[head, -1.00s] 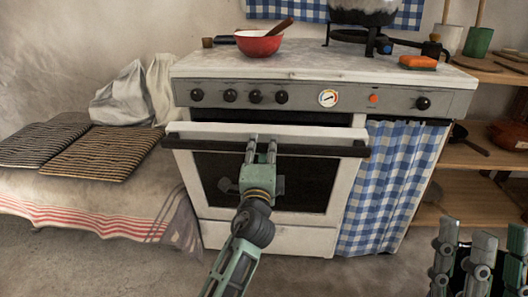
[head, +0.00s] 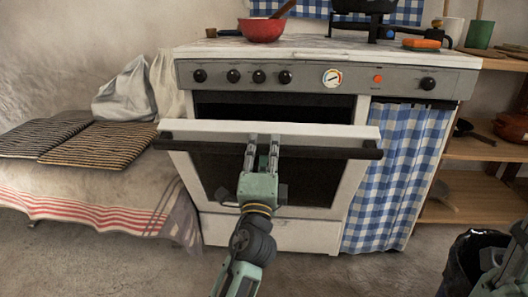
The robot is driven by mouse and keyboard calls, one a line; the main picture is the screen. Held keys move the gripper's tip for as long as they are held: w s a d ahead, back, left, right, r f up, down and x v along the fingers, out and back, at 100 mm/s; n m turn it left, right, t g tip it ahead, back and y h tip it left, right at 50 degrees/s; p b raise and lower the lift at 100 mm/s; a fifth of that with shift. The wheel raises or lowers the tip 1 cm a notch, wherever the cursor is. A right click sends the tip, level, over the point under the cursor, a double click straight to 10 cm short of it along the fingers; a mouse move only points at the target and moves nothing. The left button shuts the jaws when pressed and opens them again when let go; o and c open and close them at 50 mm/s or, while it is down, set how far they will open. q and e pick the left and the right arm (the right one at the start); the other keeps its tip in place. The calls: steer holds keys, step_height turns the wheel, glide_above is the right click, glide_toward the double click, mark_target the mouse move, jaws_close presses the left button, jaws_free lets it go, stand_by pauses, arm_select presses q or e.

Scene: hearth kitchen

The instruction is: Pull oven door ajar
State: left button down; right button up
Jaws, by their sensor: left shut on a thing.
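The white oven door (head: 300,130) with its dark window is tilted open at the top, and a dark gap (head: 275,106) shows between it and the control panel. A black bar handle (head: 325,152) runs across the door's upper front. My left gripper (head: 263,145) is shut on the handle near its middle, its fingers reaching over the bar. Where the fingers meet the bar is partly hidden. Part of my right arm shows at the lower right edge; its fingertips are not clearly visible.
A blue checked curtain (head: 395,170) hangs right of the oven, beside wooden shelves (head: 475,197). A red bowl (head: 262,31), a burner stand (head: 372,30) and an orange sponge (head: 421,44) are on the stovetop. A cloth-covered bench (head: 90,190) stands left.

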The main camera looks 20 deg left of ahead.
arm_select(q)
steer(key=shift+f, duration=0.1)
steer(key=c, duration=1.4)
jaws_free()
steer(key=shift+c, duration=0.2)
steer(key=v, duration=0.7)
steer(key=shift+s, duration=0.2)
steer(key=shift+d, duration=0.1)
